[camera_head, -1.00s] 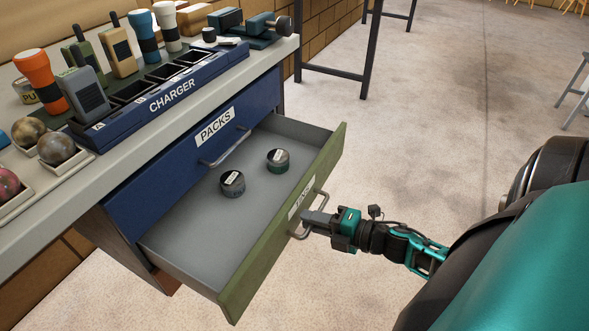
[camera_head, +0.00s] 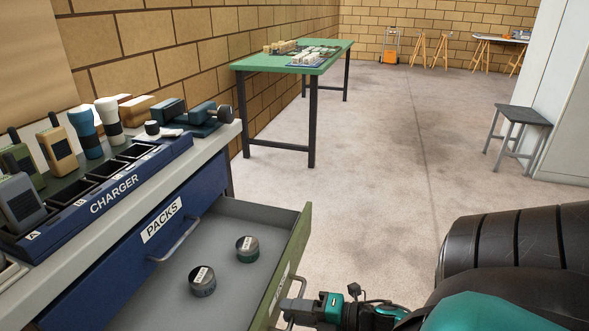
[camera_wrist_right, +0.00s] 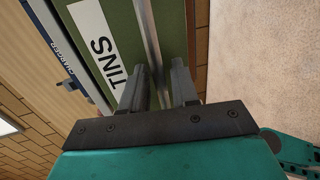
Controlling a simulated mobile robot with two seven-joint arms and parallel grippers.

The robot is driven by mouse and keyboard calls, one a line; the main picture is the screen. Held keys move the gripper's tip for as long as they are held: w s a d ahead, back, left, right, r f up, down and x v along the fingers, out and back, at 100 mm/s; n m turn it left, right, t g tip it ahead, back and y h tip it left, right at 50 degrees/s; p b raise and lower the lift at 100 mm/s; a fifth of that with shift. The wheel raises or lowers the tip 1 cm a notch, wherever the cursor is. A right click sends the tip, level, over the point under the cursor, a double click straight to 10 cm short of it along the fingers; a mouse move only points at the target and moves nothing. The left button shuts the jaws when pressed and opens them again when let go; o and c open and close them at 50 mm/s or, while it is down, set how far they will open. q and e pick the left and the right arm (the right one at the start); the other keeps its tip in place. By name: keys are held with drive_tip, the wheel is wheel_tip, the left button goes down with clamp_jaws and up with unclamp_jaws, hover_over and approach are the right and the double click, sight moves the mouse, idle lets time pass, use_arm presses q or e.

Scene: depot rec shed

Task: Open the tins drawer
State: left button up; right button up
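The tins drawer, with a green front (camera_head: 292,247), stands pulled out below the blue packs drawer (camera_head: 143,245). My right gripper (camera_head: 292,308) is at the drawer's metal handle (camera_head: 299,287). My left gripper is not in view.
The workbench top (camera_head: 75,237) carries a blue charger rack (camera_head: 115,193) with radios and torches. A green table (camera_head: 290,62) stands behind, a grey stool (camera_head: 517,125) at the right. Open floor lies between them.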

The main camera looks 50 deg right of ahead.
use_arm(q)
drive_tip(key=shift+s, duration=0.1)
use_arm(e)
drive_tip(key=shift+s, duration=0.1)
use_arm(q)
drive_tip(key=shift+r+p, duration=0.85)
use_arm(e)
drive_tip(key=v, duration=1.2)
drive_tip(key=shift+s+d, duration=0.2)
drive_tip(key=shift+s, duration=0.1)
